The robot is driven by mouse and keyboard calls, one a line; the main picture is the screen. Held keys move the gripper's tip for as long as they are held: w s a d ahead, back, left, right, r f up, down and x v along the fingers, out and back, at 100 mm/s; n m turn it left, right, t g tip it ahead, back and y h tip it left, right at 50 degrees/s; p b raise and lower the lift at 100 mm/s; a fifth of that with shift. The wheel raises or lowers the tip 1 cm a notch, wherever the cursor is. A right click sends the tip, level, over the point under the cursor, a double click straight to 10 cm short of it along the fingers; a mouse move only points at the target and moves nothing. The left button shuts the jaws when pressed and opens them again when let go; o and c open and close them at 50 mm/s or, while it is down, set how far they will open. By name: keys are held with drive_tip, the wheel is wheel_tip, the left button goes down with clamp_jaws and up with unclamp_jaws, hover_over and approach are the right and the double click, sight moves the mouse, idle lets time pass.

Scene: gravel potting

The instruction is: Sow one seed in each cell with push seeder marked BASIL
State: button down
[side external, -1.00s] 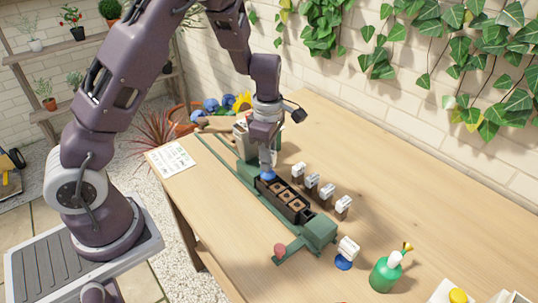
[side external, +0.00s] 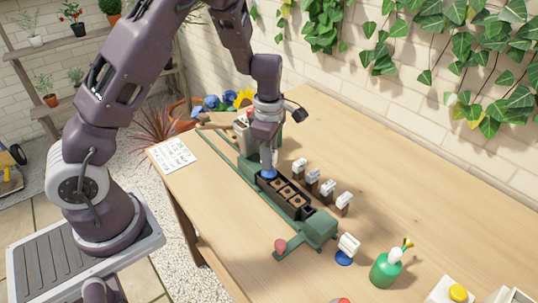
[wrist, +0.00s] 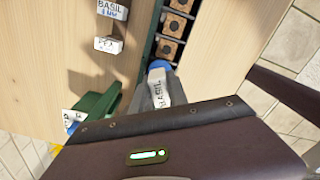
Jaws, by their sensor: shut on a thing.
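My gripper (side external: 268,152) is shut on a white push seeder with a blue foot (side external: 268,174). In the wrist view the held seeder (wrist: 161,90) reads BASIL. The seeder is upright at the far end of the dark cell tray (side external: 306,214); I cannot tell whether its foot touches the soil. Several brown soil cells with small dark holes show in the wrist view, including one cell (wrist: 168,48) close to the seeder. The cell under the foot is hidden. A second white-topped seeder with a blue foot (side external: 347,248) stands to the right of the tray.
The tray sits in a green rail fixture (side external: 320,228) with a red knob (side external: 280,246) at its near end. Several white-labelled markers (side external: 327,188) line its right side; one in the wrist view reads BASIL (wrist: 112,9). A green bottle (side external: 386,271) stands front right. A printed sheet (side external: 172,154) lies left.

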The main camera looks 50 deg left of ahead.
drive_tip(key=shift+f, duration=0.15)
drive_tip(key=shift+r, duration=1.55)
drive_tip(key=d, duration=0.3)
drive_tip(key=shift+d+r, duration=0.25)
drive_tip(key=shift+r, duration=0.15)
drive_tip(key=shift+d, duration=0.15)
drive_tip(key=shift+f, duration=1.35)
drive_tip(key=shift+f, duration=0.6)
drive_tip(key=shift+r, duration=1.5)
